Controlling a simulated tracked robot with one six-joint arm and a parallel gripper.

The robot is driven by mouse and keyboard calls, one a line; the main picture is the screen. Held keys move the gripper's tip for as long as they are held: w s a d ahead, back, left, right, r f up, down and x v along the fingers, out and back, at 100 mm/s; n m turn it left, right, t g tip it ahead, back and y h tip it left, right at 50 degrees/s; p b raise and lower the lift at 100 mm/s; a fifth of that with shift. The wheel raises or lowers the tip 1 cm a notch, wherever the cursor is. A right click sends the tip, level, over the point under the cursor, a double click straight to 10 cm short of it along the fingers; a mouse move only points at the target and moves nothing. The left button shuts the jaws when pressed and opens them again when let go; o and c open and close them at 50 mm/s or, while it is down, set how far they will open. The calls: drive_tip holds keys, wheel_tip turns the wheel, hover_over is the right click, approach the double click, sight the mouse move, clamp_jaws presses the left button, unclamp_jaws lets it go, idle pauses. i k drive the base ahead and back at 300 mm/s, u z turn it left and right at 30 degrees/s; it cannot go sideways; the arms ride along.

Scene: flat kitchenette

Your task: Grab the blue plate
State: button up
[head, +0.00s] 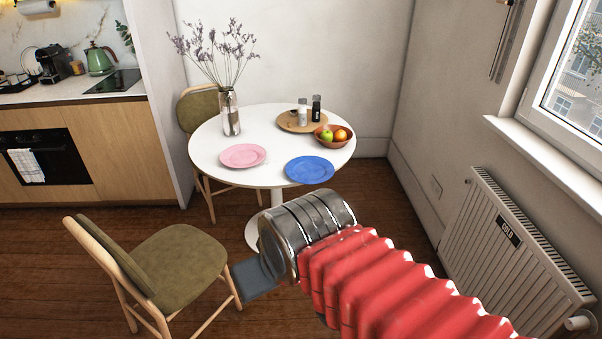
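The blue plate (309,170) lies flat on the white round table (205,150), near its front edge and right of the pink plate (243,156). My gripper (256,280) is at the end of my red-sleeved arm, in front of the table and lower in the picture than the plate. It is apart from the plate. Only a grey flat part of the gripper shows past the metal wrist, so I cannot tell if it is open or shut. No object shows in it. The blue plate is in full view and looks empty.
A green-seated chair (178,263) is at front left, another (196,108) behind the table. A radiator (500,260) lines the right wall.

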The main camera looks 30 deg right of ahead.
sight(307, 169)
drive_tip(key=u, duration=0.05)
drive_tip(key=i, duration=1)
drive_tip(key=z, duration=0.05)
